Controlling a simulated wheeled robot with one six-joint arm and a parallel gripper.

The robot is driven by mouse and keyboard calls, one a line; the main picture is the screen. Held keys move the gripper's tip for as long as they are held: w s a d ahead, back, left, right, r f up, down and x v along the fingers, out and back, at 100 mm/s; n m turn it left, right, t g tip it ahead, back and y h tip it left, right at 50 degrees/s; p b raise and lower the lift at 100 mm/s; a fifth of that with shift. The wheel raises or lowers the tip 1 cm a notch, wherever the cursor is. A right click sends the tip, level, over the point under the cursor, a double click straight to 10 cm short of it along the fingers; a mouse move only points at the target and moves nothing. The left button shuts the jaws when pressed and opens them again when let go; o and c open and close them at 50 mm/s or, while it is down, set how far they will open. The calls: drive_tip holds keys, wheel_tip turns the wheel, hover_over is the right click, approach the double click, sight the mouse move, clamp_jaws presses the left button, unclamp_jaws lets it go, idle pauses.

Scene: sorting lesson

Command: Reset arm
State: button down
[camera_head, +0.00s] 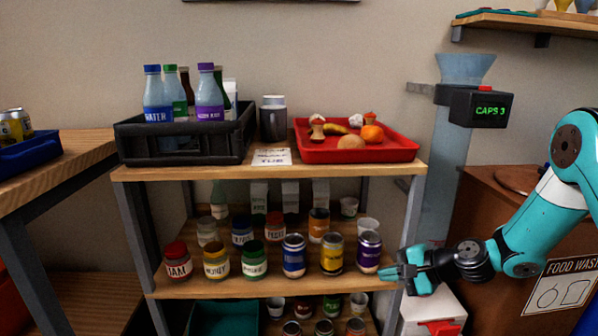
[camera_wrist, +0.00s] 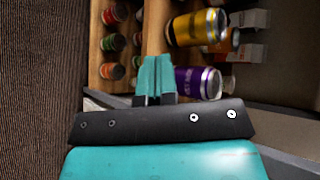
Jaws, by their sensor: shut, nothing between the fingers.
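My gripper (camera_head: 392,272) is in front of the right end of the middle shelf, pointing left. Its teal fingers are together and empty; they also show shut in the wrist view (camera_wrist: 154,78). A purple can (camera_head: 368,250) stands on the shelf just behind and above the fingers, and it shows right beside them in the wrist view (camera_wrist: 198,82). I cannot tell whether the fingers touch it. A yellow can (camera_head: 331,255) stands to its left and shows in the wrist view (camera_wrist: 196,27). My teal arm reaches in from the right edge.
The wooden shelf unit (camera_head: 270,287) holds several jars and cans. On top are a black crate (camera_head: 190,151) of bottles and a red tray (camera_head: 345,156) of food scraps. A blue-grey tube (camera_head: 449,160) with a "CAPS 3" display (camera_head: 482,108) stands right of the shelf.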

drive_tip(key=s+a+r+n+g+h, duration=0.1)
drive_tip(key=s+a+r+n+g, duration=0.2)
drive_tip(key=s+a+r+n, duration=0.4)
drive_tip(key=s+d+r+n+g+h, duration=0.1)
drive_tip(key=s+r+n+h, duration=0.2)
drive_tip(key=s, duration=0.5)
drive_tip(key=s+r+n+g, duration=0.1)
drive_tip(key=s+r+n, duration=0.35)
drive_tip(key=s, duration=0.35)
drive_tip(key=s+d+r+n+g+h, duration=0.1)
drive_tip(key=s+r+n+h, duration=0.2)
drive_tip(key=s, duration=0.5)
wheel_tip(320, 180, up, 36)
drive_tip(key=p, duration=3.5)
drive_tip(key=shift+s+r+y, duration=0.15)
drive_tip(key=shift+s+y, duration=0.15)
drive_tip(key=shift+y, duration=0.1)
